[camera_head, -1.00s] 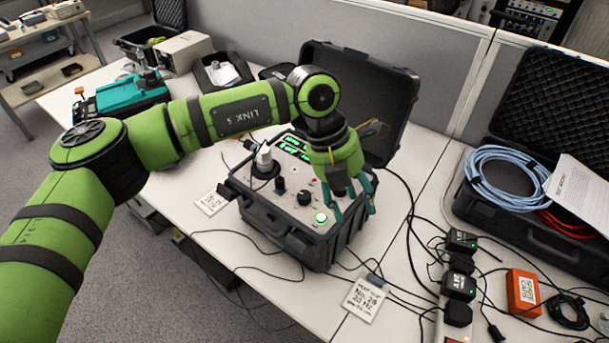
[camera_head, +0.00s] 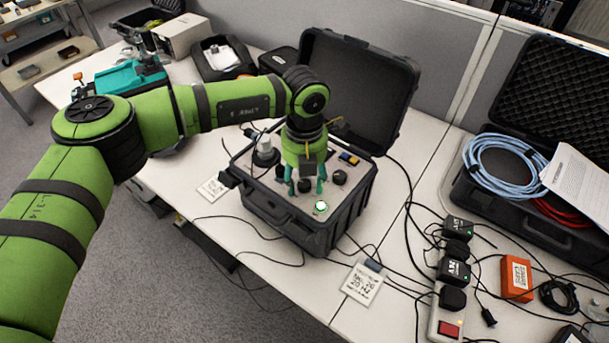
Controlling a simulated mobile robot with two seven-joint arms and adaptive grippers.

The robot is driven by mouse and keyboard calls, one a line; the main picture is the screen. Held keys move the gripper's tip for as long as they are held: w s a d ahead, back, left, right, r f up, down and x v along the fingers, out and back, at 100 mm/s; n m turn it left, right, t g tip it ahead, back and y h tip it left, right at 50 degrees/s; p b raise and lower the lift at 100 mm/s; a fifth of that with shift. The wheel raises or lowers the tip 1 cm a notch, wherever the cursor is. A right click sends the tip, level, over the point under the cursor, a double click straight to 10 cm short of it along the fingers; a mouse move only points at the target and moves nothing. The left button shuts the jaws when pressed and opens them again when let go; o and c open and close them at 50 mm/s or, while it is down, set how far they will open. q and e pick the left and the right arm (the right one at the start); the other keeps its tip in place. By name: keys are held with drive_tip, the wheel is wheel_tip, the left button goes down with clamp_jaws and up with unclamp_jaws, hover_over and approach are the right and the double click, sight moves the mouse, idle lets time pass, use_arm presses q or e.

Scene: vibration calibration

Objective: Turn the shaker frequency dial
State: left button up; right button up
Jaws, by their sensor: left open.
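The shaker unit is a black open case (camera_head: 290,235) with a grey control panel on the table. On the panel are a lit green button (camera_head: 321,207), a black knob at the right (camera_head: 340,177), a small black knob at the left (camera_head: 280,172) and a dark dial (camera_head: 304,186). A metal cylinder (camera_head: 264,147) stands at the panel's back left. My left gripper (camera_head: 305,187) points down over the panel, open, its teal fingers either side of the dark dial. I cannot tell whether they touch it. The gripper hides the panel's displays.
The case's raised lid (camera_head: 358,90) stands behind the panel. Cables and a power strip (camera_head: 447,322) lie to the right, with an orange box (camera_head: 517,278). A note card (camera_head: 362,285) lies in front. An open case with blue cable (camera_head: 500,168) is at far right.

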use_arm(q)
clamp_jaws()
